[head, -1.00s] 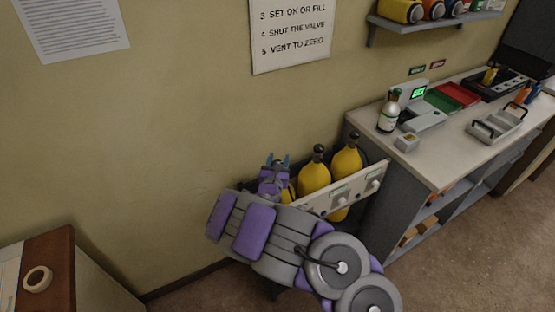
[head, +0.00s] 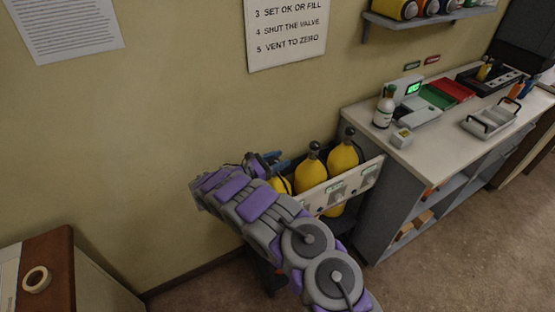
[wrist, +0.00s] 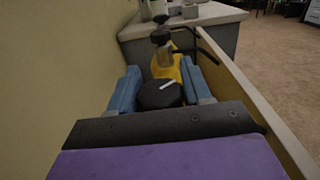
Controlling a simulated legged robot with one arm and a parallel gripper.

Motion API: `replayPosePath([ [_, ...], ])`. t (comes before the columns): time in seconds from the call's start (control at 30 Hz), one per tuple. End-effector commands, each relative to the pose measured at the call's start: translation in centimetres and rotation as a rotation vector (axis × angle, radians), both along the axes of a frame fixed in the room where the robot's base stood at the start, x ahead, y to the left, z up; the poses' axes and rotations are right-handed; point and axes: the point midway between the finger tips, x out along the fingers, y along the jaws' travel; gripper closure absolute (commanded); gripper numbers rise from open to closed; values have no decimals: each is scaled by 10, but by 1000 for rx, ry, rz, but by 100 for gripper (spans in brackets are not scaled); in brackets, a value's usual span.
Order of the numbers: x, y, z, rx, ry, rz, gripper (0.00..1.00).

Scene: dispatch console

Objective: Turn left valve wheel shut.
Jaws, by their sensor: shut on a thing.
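The left valve wheel (wrist: 160,94) is a dark round knob with a white mark across its top, in the middle of the wrist view. My gripper (wrist: 162,88) has its blue fingers on either side of the wheel and is shut on it. In the head view my gripper (head: 268,160) is at the left end of the cylinder rack, and my arm hides the wheel there. Two yellow cylinders with dark tops, the middle one (head: 311,174) and the right one (head: 343,157), stand to the right. The left yellow cylinder (head: 281,185) is mostly hidden.
The rack's pale front panel (head: 345,184) runs close beside the cylinders, with the wall behind. A counter (head: 425,150) with a bottle (head: 384,107) and trays stands to the right. A brown-topped cabinet (head: 50,255) is at lower left.

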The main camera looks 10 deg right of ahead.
Motion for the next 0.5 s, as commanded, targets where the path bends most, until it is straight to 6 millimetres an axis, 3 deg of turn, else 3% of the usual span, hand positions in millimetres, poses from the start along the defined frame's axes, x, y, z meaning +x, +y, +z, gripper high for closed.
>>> replayPosePath([
  [0.5, -2, 2, 0, 1, -9, -244, 82],
])
